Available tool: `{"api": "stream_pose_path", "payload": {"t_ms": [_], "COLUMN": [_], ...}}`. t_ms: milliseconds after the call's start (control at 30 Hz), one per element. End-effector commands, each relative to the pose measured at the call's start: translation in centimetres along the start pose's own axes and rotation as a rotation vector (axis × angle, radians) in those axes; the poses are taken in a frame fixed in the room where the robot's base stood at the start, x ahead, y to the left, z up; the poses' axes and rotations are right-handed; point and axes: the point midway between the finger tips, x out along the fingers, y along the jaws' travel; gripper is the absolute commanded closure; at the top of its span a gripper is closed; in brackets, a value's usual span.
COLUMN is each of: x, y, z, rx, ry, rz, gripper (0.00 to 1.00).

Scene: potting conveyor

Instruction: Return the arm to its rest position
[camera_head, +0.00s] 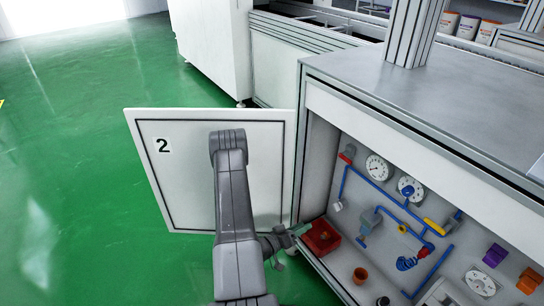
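My arm (235,205) rises from the bottom centre, in front of an open white cabinet door marked "2" (180,195). The arm is bent, and its far end turns back down to the right. My gripper (291,236) is small and partly hidden behind the arm, low by the door's lower right corner and the left edge of the cabinet opening. A small pale green part (301,229) shows at its tip. Whether the fingers are open or shut, or hold anything, I cannot tell.
Green floor (75,150) is clear at left.

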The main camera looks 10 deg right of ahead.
Motion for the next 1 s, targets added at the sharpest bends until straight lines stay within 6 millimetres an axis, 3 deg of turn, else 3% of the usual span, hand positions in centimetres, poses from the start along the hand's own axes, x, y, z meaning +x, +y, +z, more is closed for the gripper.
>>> {"api": "stream_pose_path", "payload": {"t_ms": [367,567,1000], "x": [1.0,4.2,13.0], "y": [0.0,-0.1,-0.1], "z": [0.1,0.3,0.3], "rx": [0.002,0.003,0.003], "ry": [-0.002,-0.004,-0.002], "rz": [0.003,0.005,0.005], "gripper": [0.61,0.61,0.61]}}
